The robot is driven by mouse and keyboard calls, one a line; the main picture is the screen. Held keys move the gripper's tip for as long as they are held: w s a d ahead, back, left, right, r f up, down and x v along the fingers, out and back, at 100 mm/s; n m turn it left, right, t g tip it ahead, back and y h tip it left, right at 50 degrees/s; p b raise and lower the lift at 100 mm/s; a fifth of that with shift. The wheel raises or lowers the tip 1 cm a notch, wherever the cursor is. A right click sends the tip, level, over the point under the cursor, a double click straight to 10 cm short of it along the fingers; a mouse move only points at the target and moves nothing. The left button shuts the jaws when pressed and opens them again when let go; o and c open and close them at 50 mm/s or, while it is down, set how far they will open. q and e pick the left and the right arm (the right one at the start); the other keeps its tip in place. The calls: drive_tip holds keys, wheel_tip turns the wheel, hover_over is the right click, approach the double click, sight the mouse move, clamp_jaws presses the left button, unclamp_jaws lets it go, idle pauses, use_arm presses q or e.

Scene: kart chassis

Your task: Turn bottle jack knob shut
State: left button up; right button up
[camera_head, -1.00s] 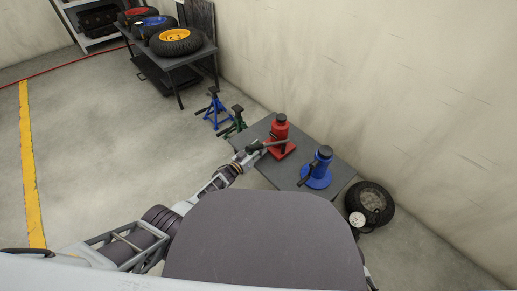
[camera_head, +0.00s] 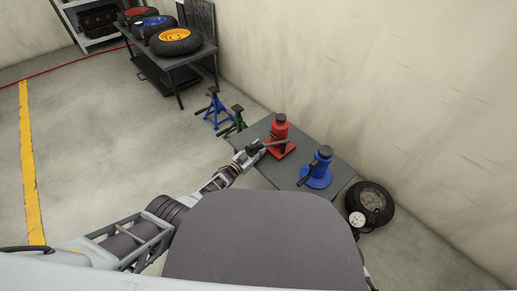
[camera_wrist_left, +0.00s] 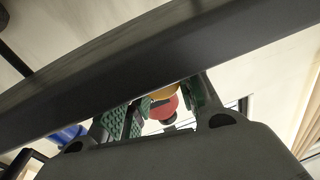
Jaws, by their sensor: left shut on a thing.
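The red bottle jack (camera_head: 280,131) stands upright on the dark low table, its dark handle sticking out toward my left gripper. My left gripper (camera_head: 257,149) is at the jack's near left side, low by its base. In the left wrist view the two green-padded fingers (camera_wrist_left: 158,108) are closed in around a small red and yellow part (camera_wrist_left: 163,103), which looks like the jack's knob. A wide dark bar, likely the handle, crosses that view and hides much of the grip. The blue bottle jack (camera_head: 318,168) stands to the right.
The low table (camera_head: 275,175) stands near the wall. Blue and green jack stands (camera_head: 215,107) are on the floor behind left. A wheel with a gauge (camera_head: 371,203) lies at right. A bench (camera_head: 182,60) with several tires is farther back. Floor at left is clear.

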idle(0.4)
use_arm(q)
drive_tip(key=o, duration=0.8)
drive_tip(key=shift+c, duration=0.2)
drive_tip(key=shift+a, duration=0.1)
drive_tip(key=shift+s+a+f, duration=0.1)
drive_tip(key=shift+s+a, duration=0.15)
drive_tip(key=shift+s, duration=0.05)
